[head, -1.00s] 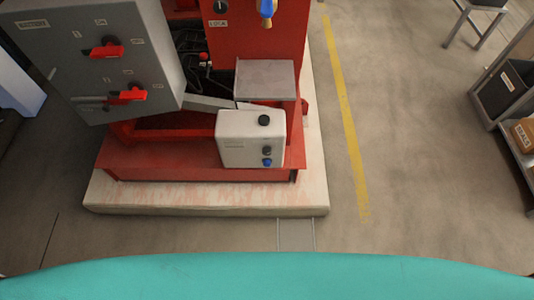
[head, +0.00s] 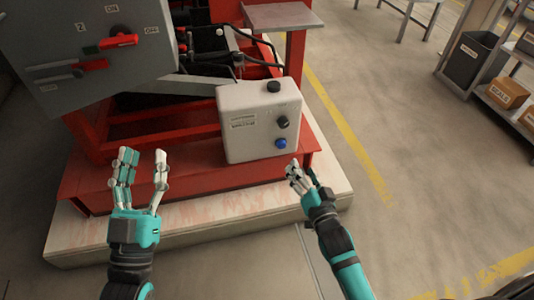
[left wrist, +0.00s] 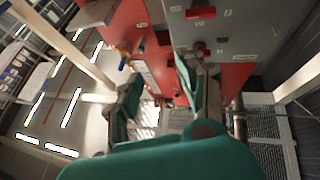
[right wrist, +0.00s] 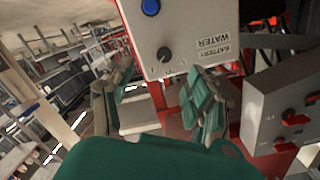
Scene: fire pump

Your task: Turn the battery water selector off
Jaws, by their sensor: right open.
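A white control box (head: 250,105) stands at the front of the red pump frame. Its face has a black selector knob (head: 282,121) above a blue button (head: 281,142), and another black part (head: 274,86) is on top. The right wrist view shows the label "BATTERY WATER" (right wrist: 213,45), the selector knob (right wrist: 164,54) and the blue button (right wrist: 150,7). My right gripper (head: 302,172) is open and empty, below and slightly right of the button, apart from the box. My left gripper (head: 144,153) is open and empty, left of the box.
A grey cabinet (head: 85,50) with red handles (head: 118,41) stands at the left. The red base (head: 185,168) sits on a pale plinth (head: 200,220). A shelf with a cardboard box (head: 508,92) and a dark bin (head: 470,70) is at the right. Floor between is clear.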

